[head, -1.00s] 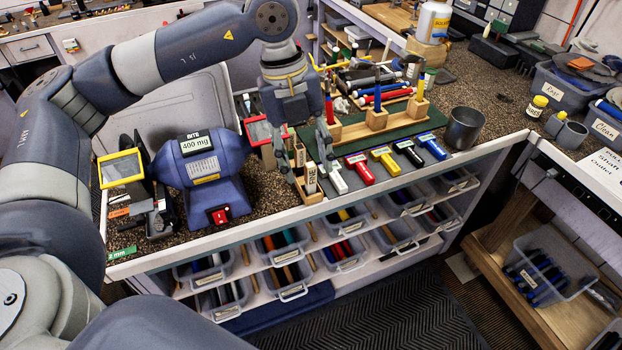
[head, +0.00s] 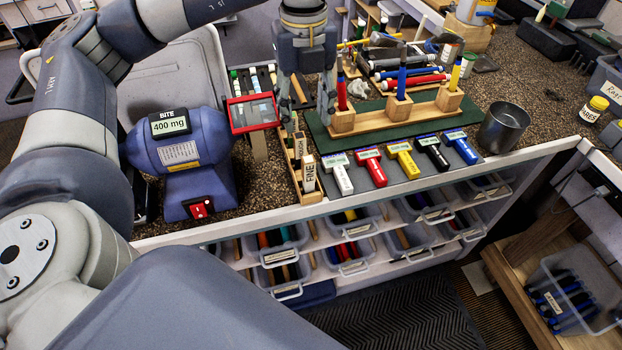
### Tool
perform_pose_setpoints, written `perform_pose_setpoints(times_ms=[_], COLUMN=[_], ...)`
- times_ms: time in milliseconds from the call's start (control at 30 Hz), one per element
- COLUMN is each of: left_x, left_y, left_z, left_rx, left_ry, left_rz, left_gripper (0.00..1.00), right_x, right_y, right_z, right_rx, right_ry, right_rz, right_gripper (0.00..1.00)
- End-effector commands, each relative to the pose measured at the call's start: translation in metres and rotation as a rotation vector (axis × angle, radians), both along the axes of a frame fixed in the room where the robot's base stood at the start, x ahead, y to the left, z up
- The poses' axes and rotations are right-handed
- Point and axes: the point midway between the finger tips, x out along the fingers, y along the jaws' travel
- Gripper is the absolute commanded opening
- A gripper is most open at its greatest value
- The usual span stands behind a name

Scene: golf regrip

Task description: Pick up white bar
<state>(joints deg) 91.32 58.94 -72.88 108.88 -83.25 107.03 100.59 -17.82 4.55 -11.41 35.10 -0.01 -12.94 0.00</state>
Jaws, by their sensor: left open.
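The white bar (head: 340,175) has a wider, labelled head and a narrow shaft pointing toward the bench front. It lies leftmost in a row of similar coloured bars, near the front edge. My left gripper (head: 306,112) is open and empty, pointing down. Its fingertips are behind and left of the white bar in the head view, apart from it, over the back of a narrow wooden tray. Its height above the bench is hard to tell. My right gripper is not in view.
Beside the white bar are the wooden tray (head: 311,200) with labelled blocks and the red bar (head: 372,169). Behind stands a wooden rack (head: 372,122) with upright coloured grips. A blue grinder (head: 183,150) is left; a metal cup (head: 503,127) is right.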

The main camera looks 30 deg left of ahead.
Motion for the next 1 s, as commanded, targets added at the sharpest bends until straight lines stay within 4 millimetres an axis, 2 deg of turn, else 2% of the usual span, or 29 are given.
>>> perform_pose_setpoints(times_ms=[33,133,300,433,533,700,833,1000], left_x=[0.0,0.0,0.0,0.0,-0.001,0.0,0.0,0.0], left_y=[0.0,0.0,0.0,0.0,0.0,0.0,0.0,0.0], left_z=[-0.012,-0.023,-0.035,-0.044,-0.059,-0.083,-0.091,-0.108], left_rx=[0.0,0.0,0.0,0.0,0.0,0.001,0.0,0.0], left_ry=[0.0,0.0,0.0,0.001,0.005,0.002,0.001,0.004], left_rz=[0.0,0.0,0.0,0.0,0.001,0.0,0.0,0.001], left_gripper=[0.45,0.45,0.45,0.45,0.45,0.45,0.45,0.45], right_x=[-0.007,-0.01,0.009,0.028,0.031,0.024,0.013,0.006], right_y=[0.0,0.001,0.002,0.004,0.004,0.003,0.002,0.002], right_z=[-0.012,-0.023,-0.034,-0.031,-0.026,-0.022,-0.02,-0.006], right_rx=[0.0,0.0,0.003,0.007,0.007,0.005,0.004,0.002], right_ry=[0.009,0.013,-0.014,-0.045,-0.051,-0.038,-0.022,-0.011], right_rz=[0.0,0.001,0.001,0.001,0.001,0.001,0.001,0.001], right_gripper=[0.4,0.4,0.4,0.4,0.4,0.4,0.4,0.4])
